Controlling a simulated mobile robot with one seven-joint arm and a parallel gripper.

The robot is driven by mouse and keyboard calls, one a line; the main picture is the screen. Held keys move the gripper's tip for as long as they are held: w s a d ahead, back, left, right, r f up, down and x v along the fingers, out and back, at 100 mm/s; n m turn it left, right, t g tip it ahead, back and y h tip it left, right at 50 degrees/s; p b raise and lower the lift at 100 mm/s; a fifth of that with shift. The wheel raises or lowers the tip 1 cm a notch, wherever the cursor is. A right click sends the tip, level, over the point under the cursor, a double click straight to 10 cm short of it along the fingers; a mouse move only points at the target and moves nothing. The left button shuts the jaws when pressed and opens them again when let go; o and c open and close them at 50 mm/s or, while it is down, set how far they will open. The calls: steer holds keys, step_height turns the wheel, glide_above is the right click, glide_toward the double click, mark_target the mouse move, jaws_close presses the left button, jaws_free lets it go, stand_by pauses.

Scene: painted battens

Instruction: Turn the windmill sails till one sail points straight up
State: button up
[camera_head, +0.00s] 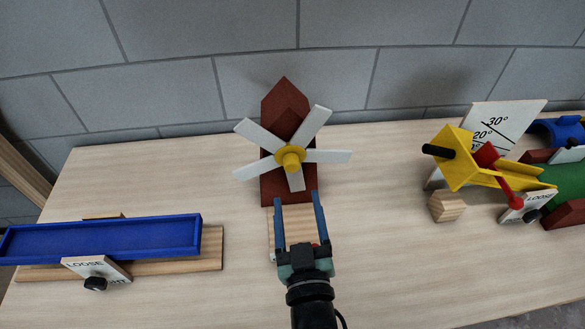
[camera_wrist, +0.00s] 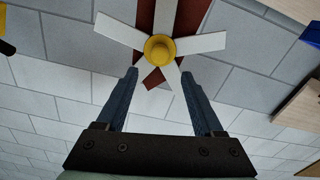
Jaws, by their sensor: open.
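The windmill has white sails (camera_head: 312,124) around a yellow hub (camera_head: 290,158) on a dark red tower (camera_head: 283,98). In the head view several sails fan out: one upper left, one upper right, one right, one nearly straight down, one left and slightly down. The top gap lies between the two upper sails; none points straight up. The hub also shows in the wrist view (camera_wrist: 160,48), with sails around it. My gripper (camera_head: 298,198) is open in front of and below the hub, its two blue fingers apart with nothing between them. Whether a fingertip touches a sail is unclear.
A blue tray (camera_head: 110,238) with a "LOOSE" label plate stands at the left. At the right are a yellow bracket device (camera_head: 470,165), an angle scale board (camera_head: 497,125) and a small wooden block (camera_head: 447,207). A grey block wall is behind. Bare table lies either side of the windmill.

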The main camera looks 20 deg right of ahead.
mark_target(292, 168)
steer(key=b+x, duration=0.1)
steer(key=x, duration=0.7)
steer(key=shift+w+d, duration=0.15)
steer(key=shift+w, duration=0.2)
jaws_close()
steer(key=shift+f, duration=0.1)
stand_by(0.9)
